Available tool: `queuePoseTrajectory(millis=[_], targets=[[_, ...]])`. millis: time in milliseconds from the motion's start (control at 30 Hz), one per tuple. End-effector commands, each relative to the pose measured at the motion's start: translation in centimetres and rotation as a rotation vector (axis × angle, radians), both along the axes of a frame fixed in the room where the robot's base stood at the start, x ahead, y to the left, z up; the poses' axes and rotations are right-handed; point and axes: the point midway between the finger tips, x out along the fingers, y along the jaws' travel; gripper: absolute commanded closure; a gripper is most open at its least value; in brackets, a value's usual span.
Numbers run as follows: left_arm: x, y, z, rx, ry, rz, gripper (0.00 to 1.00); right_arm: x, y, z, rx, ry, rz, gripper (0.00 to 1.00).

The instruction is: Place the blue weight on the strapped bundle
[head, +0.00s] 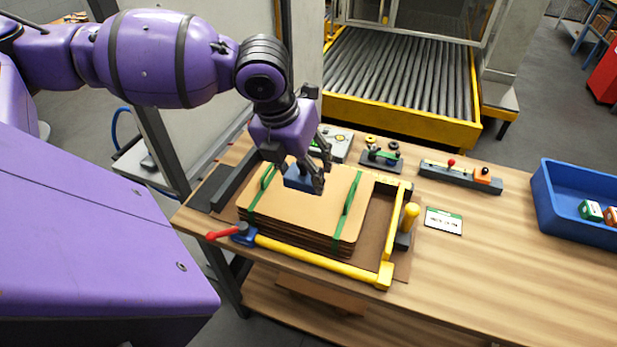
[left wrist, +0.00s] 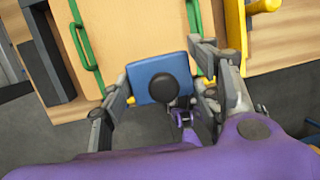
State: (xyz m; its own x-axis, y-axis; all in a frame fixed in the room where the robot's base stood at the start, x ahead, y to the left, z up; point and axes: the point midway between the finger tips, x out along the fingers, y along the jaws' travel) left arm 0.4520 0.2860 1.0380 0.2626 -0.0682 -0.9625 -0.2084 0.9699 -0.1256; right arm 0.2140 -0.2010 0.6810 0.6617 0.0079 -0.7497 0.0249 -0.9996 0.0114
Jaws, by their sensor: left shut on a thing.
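The strapped bundle (head: 302,216) is a stack of flat brown cardboard sheets with two green straps. It lies on the wooden table inside a yellow-railed frame, and its top also fills much of the left wrist view (left wrist: 140,35). The blue weight (head: 298,182) is a block with a dark round knob, seen from above in the left wrist view (left wrist: 148,70). My left gripper (head: 320,178) is shut on the blue weight, with a finger on each side of it. The weight is over the bundle's top between the straps; I cannot tell whether it touches. My right gripper is not in view.
A yellow rail (head: 320,258) with a red-handled lever (head: 228,233) runs along the bundle's front. A yellow-topped post (head: 410,215) and a small card (head: 443,221) are to its right. A blue bin (head: 575,205) stands far right. A roller conveyor (head: 400,80) is behind.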

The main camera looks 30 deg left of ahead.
Motion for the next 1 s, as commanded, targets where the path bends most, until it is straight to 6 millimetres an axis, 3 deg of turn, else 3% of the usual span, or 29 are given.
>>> queuePoseTrajectory(millis=[100, 200, 400, 667, 900, 1000], targets=[[2.5, 1.2, -1.2, -0.001, -0.003, 0.004, 1.0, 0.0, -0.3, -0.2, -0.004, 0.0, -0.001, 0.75], [3.6, 1.8, -3.2, -0.001, 0.0, 0.002, 1.0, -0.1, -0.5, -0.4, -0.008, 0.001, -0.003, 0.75], [5.4, 2.7, -5.3, 0.0, -0.004, 0.001, 1.0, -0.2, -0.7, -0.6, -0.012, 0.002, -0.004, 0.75], [6.3, 3.2, -6.5, 0.0, -0.005, 0.001, 1.0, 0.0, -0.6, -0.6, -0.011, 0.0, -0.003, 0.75], [6.4, 3.2, -9.6, 0.0, -0.003, 0.0, 1.0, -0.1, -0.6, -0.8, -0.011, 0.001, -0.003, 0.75], [6.5, 3.2, -9.7, 0.001, -0.006, 0.0, 1.0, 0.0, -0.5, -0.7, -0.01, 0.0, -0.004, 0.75]])
